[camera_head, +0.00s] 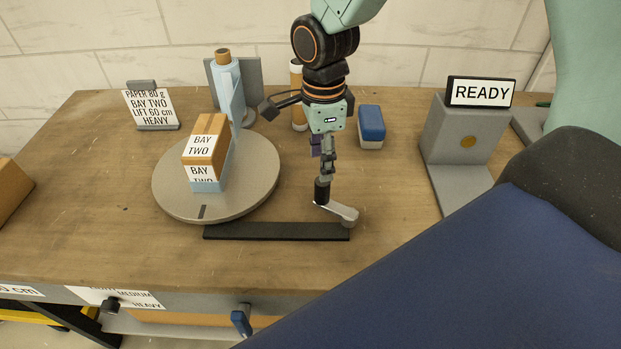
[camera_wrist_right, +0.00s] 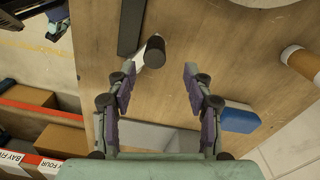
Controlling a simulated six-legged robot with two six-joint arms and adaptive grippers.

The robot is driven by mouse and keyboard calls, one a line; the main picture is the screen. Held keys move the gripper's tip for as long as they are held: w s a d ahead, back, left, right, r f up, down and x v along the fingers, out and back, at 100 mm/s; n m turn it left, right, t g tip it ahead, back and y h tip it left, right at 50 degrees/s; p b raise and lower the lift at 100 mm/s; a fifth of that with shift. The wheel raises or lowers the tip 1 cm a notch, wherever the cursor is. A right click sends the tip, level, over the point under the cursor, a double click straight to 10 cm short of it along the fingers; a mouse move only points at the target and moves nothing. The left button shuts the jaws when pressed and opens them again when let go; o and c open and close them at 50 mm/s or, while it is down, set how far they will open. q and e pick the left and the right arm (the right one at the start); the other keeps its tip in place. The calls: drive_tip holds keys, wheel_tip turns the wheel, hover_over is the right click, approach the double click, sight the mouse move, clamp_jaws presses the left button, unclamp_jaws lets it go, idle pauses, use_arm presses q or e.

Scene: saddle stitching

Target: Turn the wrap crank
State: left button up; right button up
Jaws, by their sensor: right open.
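The wrap crank has a grey arm (camera_head: 342,213) with an upright black knob (camera_head: 322,190), at the right end of a black bar (camera_head: 275,231) on the table. My right gripper (camera_head: 327,172) points down above the knob. In the right wrist view, its two fingers (camera_wrist_right: 160,76) are spread and empty, and the knob (camera_wrist_right: 155,52) shows just beyond the gap between the fingertips. I cannot tell whether they touch it. The round grey turntable (camera_head: 165,198) bears a brown box (camera_head: 205,158) labelled BAY TWO, with pale blue film around its lower part. My left gripper is out of view.
A pale blue film roll (camera_head: 226,85) stands behind the box. A grey stand with a READY sign (camera_head: 481,92) is at right. Bare table lies right of the crank.

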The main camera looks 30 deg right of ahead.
sight(323, 186)
drive_tip(key=shift+s+f, duration=0.1)
drive_tip(key=shift+s, duration=0.05)
drive_tip(key=shift+s+a+f, duration=0.1)
drive_tip(key=shift+s+f, duration=0.5)
drive_tip(key=shift+f, duration=0.35)
drive_tip(key=f, duration=0.2)
drive_tip(key=w+f+b, duration=0.1)
drive_tip(key=f, duration=0.2)
drive_tip(key=shift+f, duration=0.15)
drive_tip(key=shift+s, duration=0.4)
drive_tip(key=shift+w, duration=0.4)
drive_tip(key=c, duration=0.4)
drive_tip(key=shift+s, duration=0.25)
drive_tip(key=c, duration=0.4)
clamp_jaws()
